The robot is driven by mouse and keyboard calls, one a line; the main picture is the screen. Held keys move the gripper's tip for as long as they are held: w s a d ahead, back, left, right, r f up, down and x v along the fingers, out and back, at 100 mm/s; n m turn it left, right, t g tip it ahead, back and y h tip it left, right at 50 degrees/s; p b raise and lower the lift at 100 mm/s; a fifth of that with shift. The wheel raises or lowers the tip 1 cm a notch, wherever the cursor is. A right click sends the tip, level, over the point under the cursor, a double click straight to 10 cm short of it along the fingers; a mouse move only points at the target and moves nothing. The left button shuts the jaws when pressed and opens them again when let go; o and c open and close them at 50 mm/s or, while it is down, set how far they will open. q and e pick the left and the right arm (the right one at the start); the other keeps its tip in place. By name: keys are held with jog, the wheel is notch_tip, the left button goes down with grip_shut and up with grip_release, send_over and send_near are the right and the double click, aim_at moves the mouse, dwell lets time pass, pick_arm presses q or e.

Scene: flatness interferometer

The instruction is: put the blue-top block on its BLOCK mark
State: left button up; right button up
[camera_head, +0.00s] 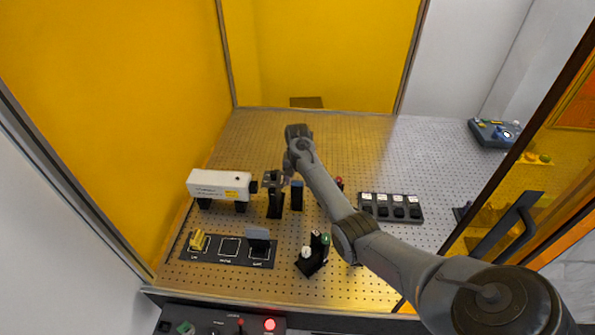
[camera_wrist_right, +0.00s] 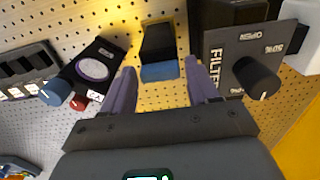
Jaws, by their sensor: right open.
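The blue-top block (camera_head: 297,196) stands on the perforated board, dark-sided and upright, just right of the black filter stand (camera_head: 275,203). In the right wrist view its blue top (camera_wrist_right: 160,72) lies between the spread fingers of my right gripper (camera_wrist_right: 160,82). The fingers are open; I cannot tell how far they stand above the block. In the head view this gripper (camera_head: 288,172) is partly hidden by its own arm. A black mat (camera_head: 213,259) at front left has outlined marks. Its middle mark (camera_head: 229,247) is empty; the labels are too small to read. My left gripper is out of view.
A white instrument box (camera_head: 219,185) stands left of the filter stand. A yellow piece (camera_head: 197,240) and a grey plate (camera_head: 257,234) occupy the mat's outer marks. A dark holder (camera_head: 311,262) with coloured tops stands right of the mat. A slotted rack (camera_head: 390,214) lies farther right.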

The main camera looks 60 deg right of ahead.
aim_at(297, 185)
jog(key=shift+f, duration=2.4)
jog(key=c, duration=1)
jog(key=shift+o, duration=0.2)
jog(key=shift+r, duration=0.1)
jog(key=shift+r+p, duration=3.05)
jog(key=shift+p, duration=0.45)
